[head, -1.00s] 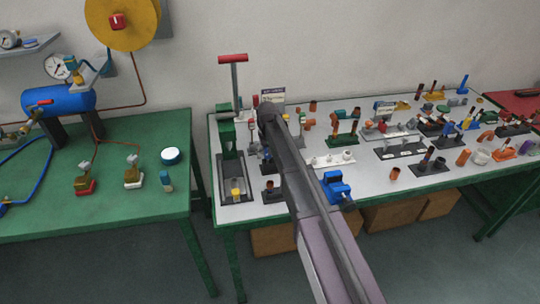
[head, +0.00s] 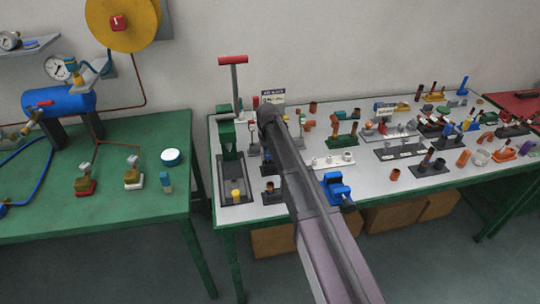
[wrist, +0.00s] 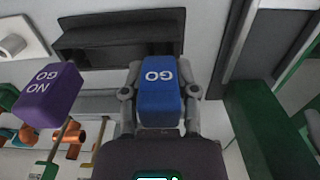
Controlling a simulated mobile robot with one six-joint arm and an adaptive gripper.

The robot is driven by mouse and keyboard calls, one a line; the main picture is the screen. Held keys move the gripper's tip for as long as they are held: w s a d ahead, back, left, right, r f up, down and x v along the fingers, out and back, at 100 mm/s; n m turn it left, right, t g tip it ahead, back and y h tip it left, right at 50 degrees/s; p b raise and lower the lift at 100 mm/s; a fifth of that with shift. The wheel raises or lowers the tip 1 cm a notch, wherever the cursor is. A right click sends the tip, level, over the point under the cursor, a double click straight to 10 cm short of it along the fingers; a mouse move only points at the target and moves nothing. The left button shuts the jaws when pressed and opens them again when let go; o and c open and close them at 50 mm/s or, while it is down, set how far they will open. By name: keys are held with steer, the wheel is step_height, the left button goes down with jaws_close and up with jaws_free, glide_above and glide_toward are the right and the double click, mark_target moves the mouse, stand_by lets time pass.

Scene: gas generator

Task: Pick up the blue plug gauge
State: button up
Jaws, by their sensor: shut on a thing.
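The blue plug gauge, a blue block marked GO (wrist: 160,88), sits between the two grey fingers of my gripper (wrist: 160,95) in the wrist view. The fingers are shut on its sides. A purple block marked NO GO (wrist: 50,92) is apart from it to the left. In the head view my arm covers the gripper and the gauge. I cannot tell whether the gauge still touches its support.
A dark holder (wrist: 110,40) lies just beyond the gauge in the wrist view, and a green part (wrist: 260,125) is close on the right. The grey bench (head: 365,170) is crowded with fittings. A blue vise (head: 335,190) stands at its front edge.

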steer(key=shift+r, duration=0.15)
step_height(320, 180, up, 10)
steer(key=p, duration=1)
steer(key=shift+f, duration=0.2)
stand_by(0.4)
steer(key=shift+s, duration=0.1)
